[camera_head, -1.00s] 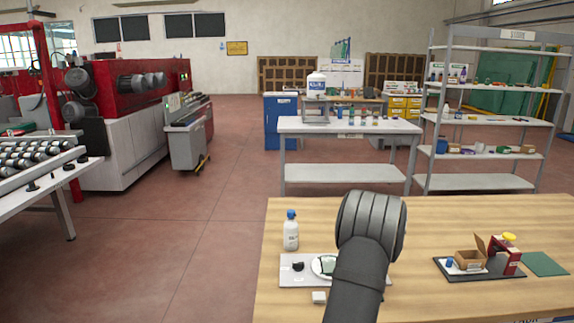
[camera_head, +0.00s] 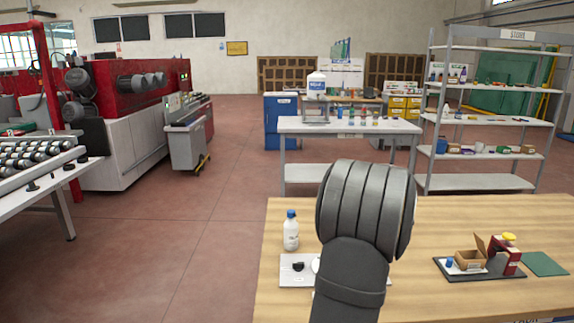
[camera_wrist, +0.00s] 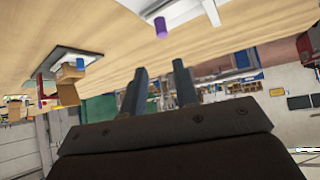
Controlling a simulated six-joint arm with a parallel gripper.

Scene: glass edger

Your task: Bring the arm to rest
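My gripper (camera_wrist: 160,88) shows in the wrist view with its two dark fingers apart and nothing between them. In the head view my arm rises from the bottom centre in front of the wooden table and hides the gripper itself. The table (camera_head: 420,240) appears upside down at the top of the wrist view (camera_wrist: 110,25), with the fingers clear of it.
On the table are a white bottle with a blue cap (camera_head: 291,232), a partly hidden pale mat (camera_head: 290,277), a dark tray (camera_head: 480,275) with a cardboard box and red device, and a green mat (camera_head: 544,264). A shelf (camera_head: 487,182) stands behind.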

